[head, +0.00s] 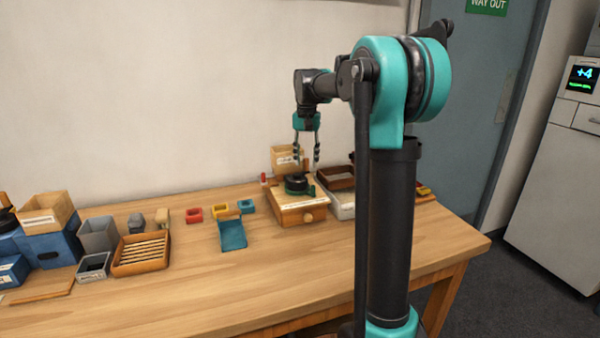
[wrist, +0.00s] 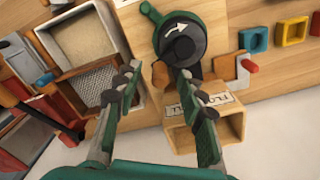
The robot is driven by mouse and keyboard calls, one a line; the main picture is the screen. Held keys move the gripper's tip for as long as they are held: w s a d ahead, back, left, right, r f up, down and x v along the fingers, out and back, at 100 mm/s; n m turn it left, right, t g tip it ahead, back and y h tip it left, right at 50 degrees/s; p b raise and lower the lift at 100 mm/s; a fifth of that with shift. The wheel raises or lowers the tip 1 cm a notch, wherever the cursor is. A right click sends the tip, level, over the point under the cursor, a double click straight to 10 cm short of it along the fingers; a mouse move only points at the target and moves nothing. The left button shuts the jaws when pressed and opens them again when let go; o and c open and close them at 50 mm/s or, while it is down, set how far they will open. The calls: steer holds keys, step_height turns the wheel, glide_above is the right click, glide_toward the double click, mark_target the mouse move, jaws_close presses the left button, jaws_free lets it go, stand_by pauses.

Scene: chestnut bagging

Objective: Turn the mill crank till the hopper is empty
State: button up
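The mill is a wooden box with a front drawer (head: 300,215) and a round black top (head: 297,184). I cannot make out a hopper's contents.
A labelled wooden box (wrist: 178,137) stands behind the mill, against the wall. Beside the mill are a brown tray (wrist: 98,92) and a pale bin (wrist: 83,32). A red-tipped peg (wrist: 250,67) is close.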

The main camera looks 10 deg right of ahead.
steer(key=shift+f, duration=0.25)
steer(key=shift+f, duration=0.7)
steer(key=shift+c, duration=0.3)
